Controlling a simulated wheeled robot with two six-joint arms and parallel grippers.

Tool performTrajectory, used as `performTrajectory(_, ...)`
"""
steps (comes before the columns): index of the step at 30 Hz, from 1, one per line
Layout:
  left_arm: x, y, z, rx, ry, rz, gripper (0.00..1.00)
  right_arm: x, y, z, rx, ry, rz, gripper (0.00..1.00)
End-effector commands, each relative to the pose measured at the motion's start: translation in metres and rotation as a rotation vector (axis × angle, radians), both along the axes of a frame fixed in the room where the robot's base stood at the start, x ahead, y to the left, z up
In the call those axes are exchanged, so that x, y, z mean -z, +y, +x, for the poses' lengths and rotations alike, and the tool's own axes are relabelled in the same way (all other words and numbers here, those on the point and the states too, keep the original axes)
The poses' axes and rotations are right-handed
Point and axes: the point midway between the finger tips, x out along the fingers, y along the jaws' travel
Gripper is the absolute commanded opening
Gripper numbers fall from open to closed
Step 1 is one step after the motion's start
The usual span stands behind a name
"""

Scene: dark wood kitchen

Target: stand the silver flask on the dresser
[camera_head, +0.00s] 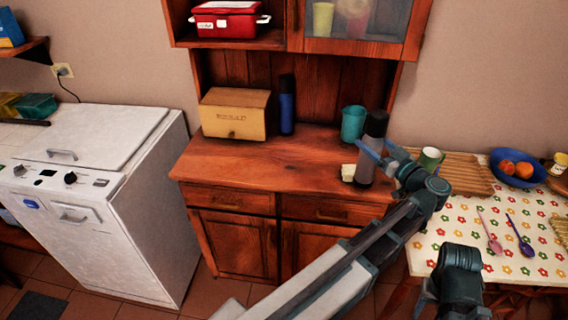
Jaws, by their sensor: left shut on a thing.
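The silver flask (364,170) has a dark top and a grey body, and it is upright at the right end of the dresser (260,165). My left gripper (371,153) is shut on the flask around its upper body. The flask's base shows over the dresser top near the front right corner; I cannot tell whether it touches the wood. Part of my right arm shows at the bottom right, but its fingers do not show.
On the dresser are a bread box (235,114), a blue bottle (287,105), a teal cup (353,123) and a small cream item (348,172) beside the flask. The middle of the top is clear. A flowered table (465,250) stands to the right, a white stove (100,200) left.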

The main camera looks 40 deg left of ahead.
Motion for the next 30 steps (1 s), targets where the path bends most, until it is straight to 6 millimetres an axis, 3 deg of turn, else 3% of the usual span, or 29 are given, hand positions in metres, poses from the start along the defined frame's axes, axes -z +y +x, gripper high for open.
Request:
performTrajectory(7, 0.001, 0.012, 0.001, -0.012, -0.001, 0.002, 0.0, 0.002, 0.0, 0.0, 0.0, 0.0, 0.0, 0.5)
performTrajectory(21, 0.012, 0.118, 0.027, -0.012, 0.0, 0.002, 0.0, 0.012, 0.0, 0.0, 0.0, 0.0, 0.0, 0.5)
performTrajectory(25, 0.013, 0.135, 0.031, -0.01, 0.0, 0.002, 0.0, 0.013, 0.0, 0.0, 0.0, 0.0, 0.0, 0.5)
performTrajectory(30, 0.014, 0.143, 0.033, -0.008, 0.0, 0.002, 0.0, 0.014, 0.0, 0.0, 0.0, 0.0, 0.0, 0.5)
